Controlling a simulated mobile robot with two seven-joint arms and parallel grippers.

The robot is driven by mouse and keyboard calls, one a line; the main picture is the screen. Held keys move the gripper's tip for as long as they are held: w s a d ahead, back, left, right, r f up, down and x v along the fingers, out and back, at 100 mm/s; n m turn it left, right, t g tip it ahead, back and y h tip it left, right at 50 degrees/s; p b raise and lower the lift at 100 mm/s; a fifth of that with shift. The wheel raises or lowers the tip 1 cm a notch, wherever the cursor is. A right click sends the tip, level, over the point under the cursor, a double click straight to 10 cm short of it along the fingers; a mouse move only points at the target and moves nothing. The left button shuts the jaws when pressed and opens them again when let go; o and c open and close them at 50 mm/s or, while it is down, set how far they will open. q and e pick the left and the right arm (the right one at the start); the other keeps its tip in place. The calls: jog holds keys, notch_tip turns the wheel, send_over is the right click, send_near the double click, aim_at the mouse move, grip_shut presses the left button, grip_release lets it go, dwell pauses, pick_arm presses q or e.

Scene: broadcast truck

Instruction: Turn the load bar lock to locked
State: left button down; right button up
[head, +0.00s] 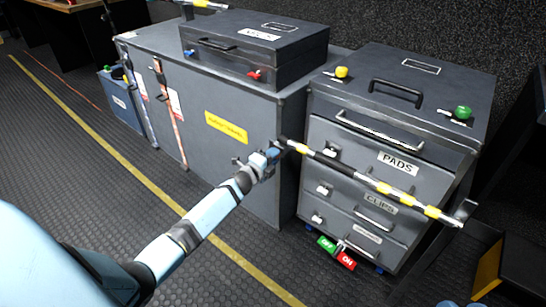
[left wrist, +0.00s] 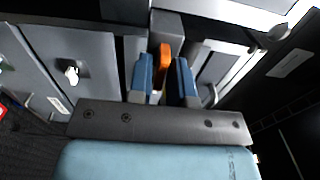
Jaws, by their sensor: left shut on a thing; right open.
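The load bar (head: 385,188) is a black bar with yellow and white bands. It runs across the front of the grey drawer cabinet, with a metal end at the right. My left gripper (head: 274,153) is at the bar's left end. In the left wrist view, my left gripper (left wrist: 165,75) has its blue fingers shut on a small orange lever (left wrist: 165,50), which looks like the load bar lock. The fingers hide much of it, and I cannot tell which setting it is in. My right gripper is not in view.
The drawer cabinet (head: 400,145) has labelled drawers, with yellow and green knobs on top. A large grey case (head: 215,85) stands to its left, with a smaller case (head: 255,45) on it. Green and red tags (head: 337,253) lie low at the cabinet. The floor at left is clear.

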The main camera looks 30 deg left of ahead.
pick_arm(q)
jog(key=c, duration=1.2)
grip_release()
jog(key=shift+c, duration=0.2)
jog(key=s+a+p, duration=0.1)
jog(key=s+p, duration=0.2)
jog(key=s, duration=1)
jog(key=shift+s, duration=0.4)
pick_arm(e)
jog(key=shift+d+h, duration=0.45)
jog(key=shift+h, duration=0.05)
jog(key=shift+r, duration=0.2)
